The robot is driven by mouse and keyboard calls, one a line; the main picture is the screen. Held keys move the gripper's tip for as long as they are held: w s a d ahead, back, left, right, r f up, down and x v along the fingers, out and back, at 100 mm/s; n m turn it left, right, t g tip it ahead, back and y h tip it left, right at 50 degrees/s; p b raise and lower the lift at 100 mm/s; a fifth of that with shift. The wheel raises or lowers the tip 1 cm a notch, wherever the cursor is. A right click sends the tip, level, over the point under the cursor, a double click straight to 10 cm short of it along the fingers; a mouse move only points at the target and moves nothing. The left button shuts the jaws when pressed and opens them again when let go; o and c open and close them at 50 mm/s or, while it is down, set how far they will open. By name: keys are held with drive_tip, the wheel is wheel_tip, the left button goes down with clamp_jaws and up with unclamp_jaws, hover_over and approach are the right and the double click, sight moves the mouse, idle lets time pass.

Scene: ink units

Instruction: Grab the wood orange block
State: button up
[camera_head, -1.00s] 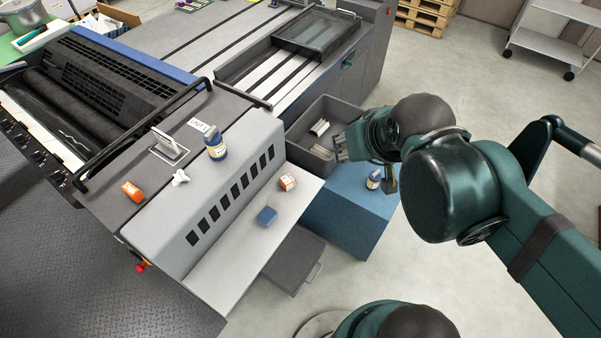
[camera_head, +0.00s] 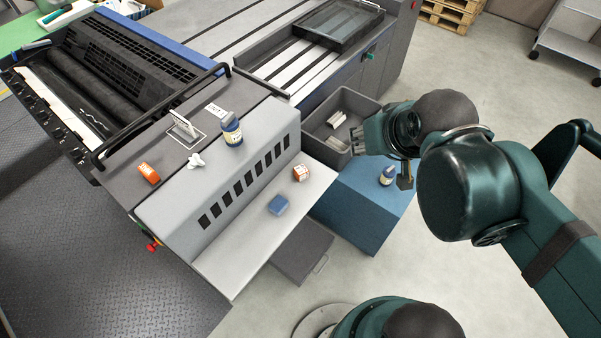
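An orange block (camera_head: 148,173) lies near the left end of the grey machine's top ledge. A small orange-and-white item (camera_head: 300,173) sits on the pale lower shelf; its label or material is too small to read. A blue block (camera_head: 278,205) lies beside it on the same shelf. My gripper (camera_head: 380,150) is held in the air at the right, above the blue cabinet and near the dark bin, well apart from both orange things. It is seen small and partly from behind, so its finger opening is unclear. Nothing visible is held in it.
Another bottle (camera_head: 387,175) stands on the blue cabinet (camera_head: 355,215). A dark bin (camera_head: 341,112) holds pale pieces.

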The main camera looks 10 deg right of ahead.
drive_tip(key=shift+o, duration=0.5)
drive_tip(key=o, duration=0.3)
drive_tip(key=m+g+b, duration=0.7)
drive_tip(key=m, duration=0.6)
hover_over(301, 169)
wheel_tip(301, 169, down, 31)
drive_tip(key=shift+s+f, duration=0.1)
drive_tip(key=shift+s, duration=0.05)
drive_tip(key=shift+a+f, duration=0.1)
drive_tip(key=shift+f, duration=0.35)
